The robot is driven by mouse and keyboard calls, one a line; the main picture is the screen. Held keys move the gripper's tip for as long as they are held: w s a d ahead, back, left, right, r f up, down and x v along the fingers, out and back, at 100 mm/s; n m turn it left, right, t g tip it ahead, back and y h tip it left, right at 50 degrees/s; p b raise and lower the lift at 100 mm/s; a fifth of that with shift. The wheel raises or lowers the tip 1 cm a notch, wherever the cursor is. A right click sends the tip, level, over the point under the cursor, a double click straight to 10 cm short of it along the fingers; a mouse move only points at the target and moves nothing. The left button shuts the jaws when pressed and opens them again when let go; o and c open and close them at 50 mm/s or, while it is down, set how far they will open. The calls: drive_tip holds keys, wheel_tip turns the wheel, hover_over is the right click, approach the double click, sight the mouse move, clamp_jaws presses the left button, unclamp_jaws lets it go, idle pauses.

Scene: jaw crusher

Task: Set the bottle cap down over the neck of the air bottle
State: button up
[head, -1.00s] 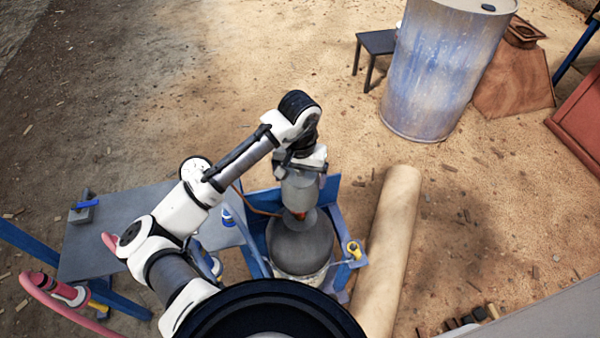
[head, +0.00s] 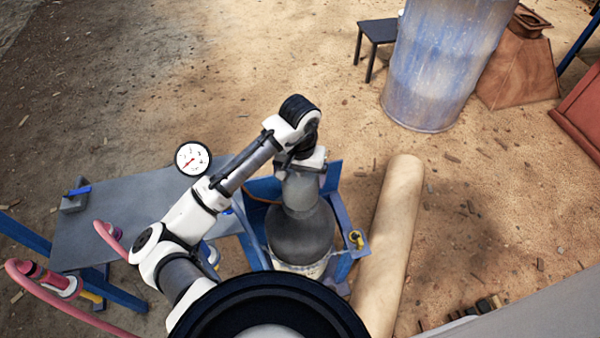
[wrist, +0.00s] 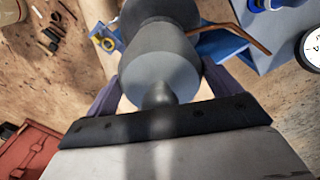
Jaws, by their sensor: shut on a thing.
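The bottle cap (head: 301,192) is a grey cylinder with a small rounded knob on top. My gripper (head: 303,172) is shut on it from above. In the wrist view the cap (wrist: 160,72) sits between the two fingers, knob toward the palm. The air bottle (head: 300,240), dark grey with a rounded shoulder, stands in a blue frame right below. The cap's lower edge meets the bottle's shoulder in the picture and the neck is hidden. I cannot tell whether the cap touches the shoulder.
The blue frame (head: 338,215) surrounds the bottle, with a yellow fitting (head: 356,239) at its right. A grey bench (head: 120,220) with a pink hose stands left. A round gauge (head: 193,158) is beside my arm. A tan log (head: 392,240) lies right.

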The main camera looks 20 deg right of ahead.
drive_tip(key=shift+f+b, duration=0.8)
drive_tip(key=shift+f, duration=0.85)
drive_tip(key=o, duration=0.9)
drive_tip(key=shift+o, duration=0.2)
wheel_tip(320, 180, up, 14)
drive_tip(key=shift+f, duration=0.1)
